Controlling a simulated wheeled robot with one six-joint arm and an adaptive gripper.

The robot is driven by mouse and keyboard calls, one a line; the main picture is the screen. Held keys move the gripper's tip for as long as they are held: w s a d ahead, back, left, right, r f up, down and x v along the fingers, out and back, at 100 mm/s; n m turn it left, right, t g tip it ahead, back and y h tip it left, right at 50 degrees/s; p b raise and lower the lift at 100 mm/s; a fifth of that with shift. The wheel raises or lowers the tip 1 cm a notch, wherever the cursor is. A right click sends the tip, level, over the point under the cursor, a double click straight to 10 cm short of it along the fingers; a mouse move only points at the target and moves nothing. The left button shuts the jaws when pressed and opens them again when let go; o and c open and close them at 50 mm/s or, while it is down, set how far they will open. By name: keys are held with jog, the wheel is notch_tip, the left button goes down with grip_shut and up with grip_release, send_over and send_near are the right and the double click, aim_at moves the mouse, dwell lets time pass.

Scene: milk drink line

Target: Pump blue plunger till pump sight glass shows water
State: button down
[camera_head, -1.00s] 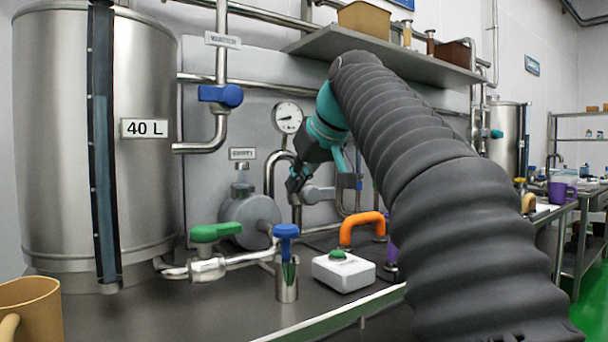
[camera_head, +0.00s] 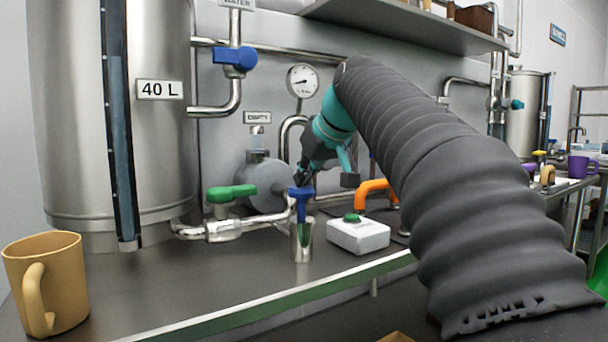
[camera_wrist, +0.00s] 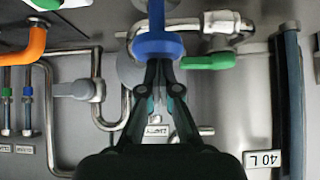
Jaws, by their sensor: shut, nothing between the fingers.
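The blue plunger (camera_head: 301,194) has a T-shaped handle and stands upright in a steel cylinder (camera_head: 301,246) on the counter. In the wrist view its blue top (camera_wrist: 158,45) lies right at my fingertips. My gripper (camera_wrist: 158,68) is shut and empty. In the head view my gripper (camera_head: 304,176) is just above or behind the plunger handle; I cannot tell whether it touches. A grey round pump body (camera_head: 262,180) stands behind, with a small sight glass (camera_head: 257,141) on top. The sign (camera_head: 257,117) above it reads EMPTY. No water can be made out in the glass.
A green-handled valve (camera_head: 232,193) is left of the plunger. A white box with a green button (camera_head: 358,235) and an orange handle (camera_head: 376,187) are to the right. A 40 L tank (camera_head: 75,180) and a tan mug (camera_head: 48,280) stand at the left.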

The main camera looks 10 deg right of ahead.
aim_at(307, 190)
jog(key=shift+f+b, duration=1.25)
jog(key=shift+f, duration=0.85)
notch_tip(307, 190, up, 5)
jog(key=p, duration=0.4)
jog(key=p+v, duration=0.1)
jog(key=v, duration=0.9)
